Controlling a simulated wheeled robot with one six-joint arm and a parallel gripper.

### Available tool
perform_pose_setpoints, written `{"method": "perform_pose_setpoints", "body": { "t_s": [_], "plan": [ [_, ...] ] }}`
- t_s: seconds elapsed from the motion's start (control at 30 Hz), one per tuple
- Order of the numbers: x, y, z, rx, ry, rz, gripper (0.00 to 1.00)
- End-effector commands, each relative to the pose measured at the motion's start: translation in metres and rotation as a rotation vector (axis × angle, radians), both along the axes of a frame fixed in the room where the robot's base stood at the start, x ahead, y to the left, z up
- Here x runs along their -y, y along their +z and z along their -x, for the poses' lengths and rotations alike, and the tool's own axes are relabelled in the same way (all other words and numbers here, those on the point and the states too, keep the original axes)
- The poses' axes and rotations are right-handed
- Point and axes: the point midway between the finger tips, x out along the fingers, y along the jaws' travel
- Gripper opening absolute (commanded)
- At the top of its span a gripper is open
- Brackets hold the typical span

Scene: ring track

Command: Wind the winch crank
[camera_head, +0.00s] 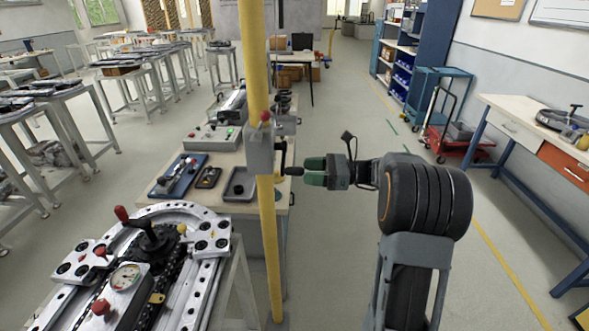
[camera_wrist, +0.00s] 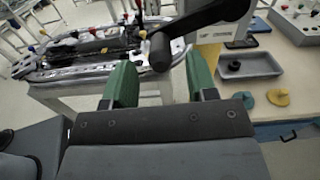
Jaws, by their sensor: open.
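The winch is a grey box (camera_head: 260,151) fixed on a yellow post (camera_head: 271,230). Its black crank arm (camera_head: 283,155) hangs down on the right side and ends in a dark handle (camera_head: 294,171). My gripper (camera_head: 305,172), with green fingers, is level with the handle, just right of it. In the wrist view the crank arm (camera_wrist: 205,16) comes in from the top right, and the handle's rounded end (camera_wrist: 160,52) shows between the two fingertips. The fingers are apart with a gap on both sides of the handle. I cannot tell how far it reaches in between them.
A bench (camera_head: 268,205) behind the post bears a grey tray (camera_head: 240,184), a control box (camera_head: 212,137) and small devices. A ring track (camera_head: 212,262) with red-knobbed levers lies at the front left. The floor right of my arm is clear up to a white table (camera_head: 497,108).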

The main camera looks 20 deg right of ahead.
Motion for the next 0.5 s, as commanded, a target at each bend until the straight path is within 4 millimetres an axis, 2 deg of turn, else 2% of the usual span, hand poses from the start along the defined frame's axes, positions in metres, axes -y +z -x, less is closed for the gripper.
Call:
{"method": "perform_pose_setpoints", "body": {
  "t_s": [0.2,0.5],
  "plan": [
    [-0.030,0.001,-0.009,0.000,0.002,0.001,0.52],
    [-0.045,0.000,-0.014,0.000,0.000,0.001,0.52]
  ]
}}
